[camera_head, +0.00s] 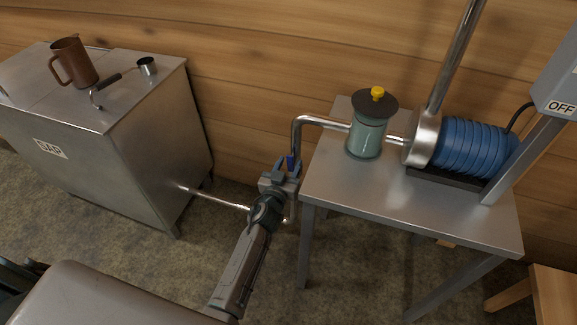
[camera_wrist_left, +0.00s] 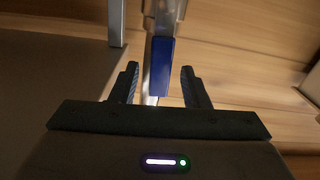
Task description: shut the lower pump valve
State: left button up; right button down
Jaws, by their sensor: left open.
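The lower pump valve has a blue lever handle (camera_head: 291,162) on the steel pipe (camera_head: 297,135) beside the pump table. In the left wrist view the blue handle (camera_wrist_left: 162,66) stands along the pipe, between and a little beyond my fingertips. My left gripper (camera_head: 284,170) is open at the handle, one finger on each side of it in the left wrist view (camera_wrist_left: 160,82). I cannot tell whether either finger touches it. The valve body is mostly hidden behind my gripper in the head view. My right gripper is not in view.
A steel table (camera_head: 420,210) to the right bears a green canister (camera_head: 367,138) with a yellow knob and a blue ribbed pump motor (camera_head: 470,147). A pipe (camera_head: 215,199) runs low from the tank.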

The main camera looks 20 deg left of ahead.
pick_arm(q)
grip_shut()
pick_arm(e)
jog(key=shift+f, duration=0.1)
